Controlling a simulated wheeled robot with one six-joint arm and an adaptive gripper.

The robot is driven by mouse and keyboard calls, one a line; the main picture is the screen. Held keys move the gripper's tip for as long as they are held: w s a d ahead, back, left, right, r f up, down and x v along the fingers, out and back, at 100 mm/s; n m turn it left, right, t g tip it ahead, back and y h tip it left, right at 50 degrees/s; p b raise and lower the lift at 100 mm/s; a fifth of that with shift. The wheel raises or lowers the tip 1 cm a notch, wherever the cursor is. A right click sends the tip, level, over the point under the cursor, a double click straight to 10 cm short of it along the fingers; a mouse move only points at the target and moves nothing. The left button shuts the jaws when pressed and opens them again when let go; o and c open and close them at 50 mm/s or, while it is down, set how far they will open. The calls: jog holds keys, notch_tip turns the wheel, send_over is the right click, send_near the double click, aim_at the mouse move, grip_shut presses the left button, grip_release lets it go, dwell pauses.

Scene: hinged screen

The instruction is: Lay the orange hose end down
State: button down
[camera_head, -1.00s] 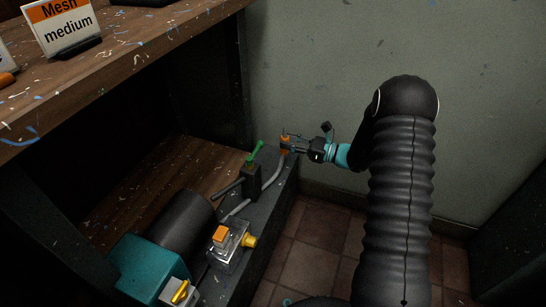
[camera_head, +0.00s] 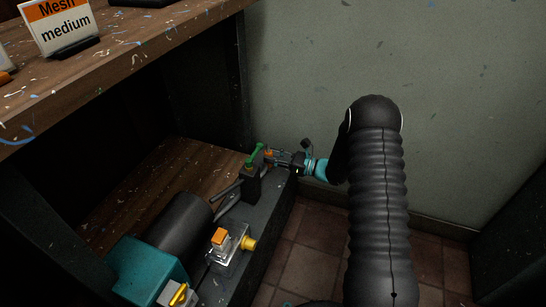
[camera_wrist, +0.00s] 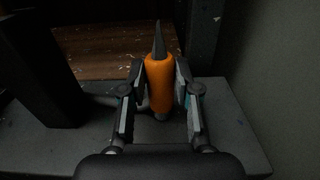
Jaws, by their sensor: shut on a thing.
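The orange hose end (camera_wrist: 159,82) is a short orange sleeve with a dark pointed tip. It stands between the fingers of my gripper (camera_wrist: 160,95) in the wrist view, and the fingers are shut on it. In the head view my gripper (camera_head: 276,159) is at the far end of the dark grey base, beside a block with a green lever. Only a little of the orange hose end (camera_head: 268,153) shows there. A grey hose (camera_wrist: 103,101) runs off to the left in the wrist view.
The green-lever block (camera_head: 252,180) stands close left of my gripper. A clear box with an orange top (camera_head: 220,237) and yellow knob, a black cylinder (camera_head: 181,222) and a teal block (camera_head: 147,271) are nearer. A wooden shelf (camera_head: 110,75) overhangs at left; a wall stands behind.

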jog(key=shift+f, duration=0.2)
jog(key=c, duration=0.8)
grip_release()
jog(key=shift+r, duration=0.1)
jog(key=shift+c, duration=0.2)
